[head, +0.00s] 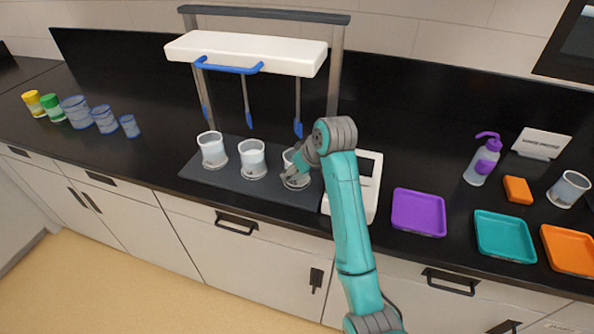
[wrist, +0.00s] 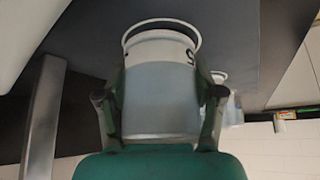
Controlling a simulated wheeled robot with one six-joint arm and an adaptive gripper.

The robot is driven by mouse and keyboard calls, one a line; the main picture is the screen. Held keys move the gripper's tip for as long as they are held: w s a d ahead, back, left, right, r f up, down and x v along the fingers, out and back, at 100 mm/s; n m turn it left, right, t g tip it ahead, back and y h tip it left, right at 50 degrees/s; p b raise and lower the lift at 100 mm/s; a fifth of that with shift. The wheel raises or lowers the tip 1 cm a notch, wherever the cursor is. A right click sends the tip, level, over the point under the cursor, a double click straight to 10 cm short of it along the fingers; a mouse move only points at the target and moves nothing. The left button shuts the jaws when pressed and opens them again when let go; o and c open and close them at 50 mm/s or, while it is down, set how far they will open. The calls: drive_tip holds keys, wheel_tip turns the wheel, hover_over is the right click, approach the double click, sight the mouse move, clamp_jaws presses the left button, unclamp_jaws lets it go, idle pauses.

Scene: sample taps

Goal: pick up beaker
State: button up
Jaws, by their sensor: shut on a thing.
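Three white beakers stand in a row on a dark mat (head: 212,180) under the tap stand. The left beaker (head: 212,149) and the middle beaker (head: 252,158) stand free. My gripper (head: 292,172) is at the right beaker (head: 296,181) and partly hides it in the head view. In the wrist view my gripper (wrist: 160,112) has a finger on each side of this beaker (wrist: 160,85), shut on it. The beaker's rim and a dark mark near it show. Whether it touches the mat I cannot tell.
The white tap head (head: 245,53) with blue-tipped tubes hangs above the beakers. A white device (head: 367,190) stands just right of the mat. Purple (head: 418,212), teal (head: 505,236) and orange (head: 570,249) trays lie farther right. Blue-rimmed containers (head: 76,111) stand far left.

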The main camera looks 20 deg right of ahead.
drive_tip(key=shift+s+a+r, duration=0.1)
drive_tip(key=shift+s+a, duration=1.65)
drive_tip(key=shift+s, duration=0.65)
drive_tip(key=shift+s+a, duration=1.75)
drive_tip(key=shift+s, duration=0.65)
drive_tip(key=shift+s+a+r, duration=0.1)
drive_tip(key=shift+s+a, duration=1.65)
drive_tip(key=shift+s, duration=0.65)
